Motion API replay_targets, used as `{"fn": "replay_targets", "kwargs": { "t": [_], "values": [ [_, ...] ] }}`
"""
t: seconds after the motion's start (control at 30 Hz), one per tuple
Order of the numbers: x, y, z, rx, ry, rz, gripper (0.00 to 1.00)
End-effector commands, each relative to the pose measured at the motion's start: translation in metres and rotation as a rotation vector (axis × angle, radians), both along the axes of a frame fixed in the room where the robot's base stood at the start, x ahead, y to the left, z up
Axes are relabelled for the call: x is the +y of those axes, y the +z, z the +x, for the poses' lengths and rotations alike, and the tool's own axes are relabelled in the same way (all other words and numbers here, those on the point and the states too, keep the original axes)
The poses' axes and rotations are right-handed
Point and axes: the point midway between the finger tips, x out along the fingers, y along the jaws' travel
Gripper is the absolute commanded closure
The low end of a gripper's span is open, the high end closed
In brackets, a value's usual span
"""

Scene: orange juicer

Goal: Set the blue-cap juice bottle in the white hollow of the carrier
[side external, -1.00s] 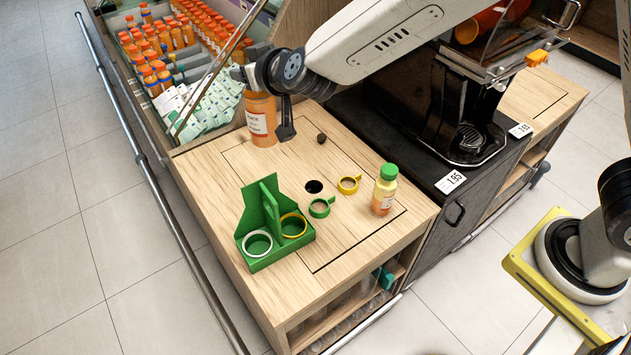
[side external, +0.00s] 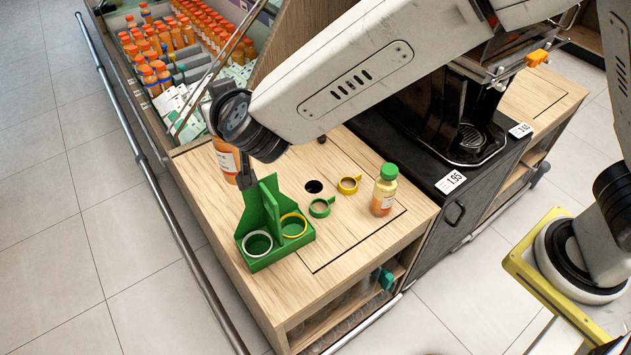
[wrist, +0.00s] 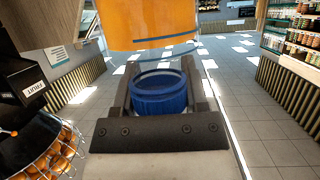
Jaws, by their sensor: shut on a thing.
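The juice bottle (side external: 227,160), orange with a pale label, is behind the green carrier in the side view, its top hidden by my wrist. In the wrist view its blue cap (wrist: 160,95) sits between the jaws of my gripper (wrist: 160,78), which is shut on the bottle. The green carrier (side external: 268,262) stands on the wooden counter with an upright divider. Its white-ringed hollow (side external: 257,235) is at left and empty; a yellow-ringed hollow (side external: 293,216) is beside it at right. The bottle is apart from the white hollow.
A green-capped bottle (side external: 384,190) stands at the counter's right. A green ring (side external: 321,212) and a yellow ring (side external: 348,185) lie near a dark round hole (side external: 313,187). A bin of orange-capped bottles (side external: 185,38) is at the back left.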

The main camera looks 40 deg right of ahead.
Motion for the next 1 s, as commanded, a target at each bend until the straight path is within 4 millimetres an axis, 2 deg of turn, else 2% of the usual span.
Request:
{"fn": "replay_targets", "kwargs": {
  "t": [0.17,0.5,1.0],
  "values": [
    [-0.001,-0.024,0.000,0.001,-0.001,-0.003,1.00],
    [-0.001,-0.087,0.000,0.001,0.001,-0.004,1.00],
    [0.000,-0.169,0.000,0.000,0.001,-0.003,1.00]
  ]
}}
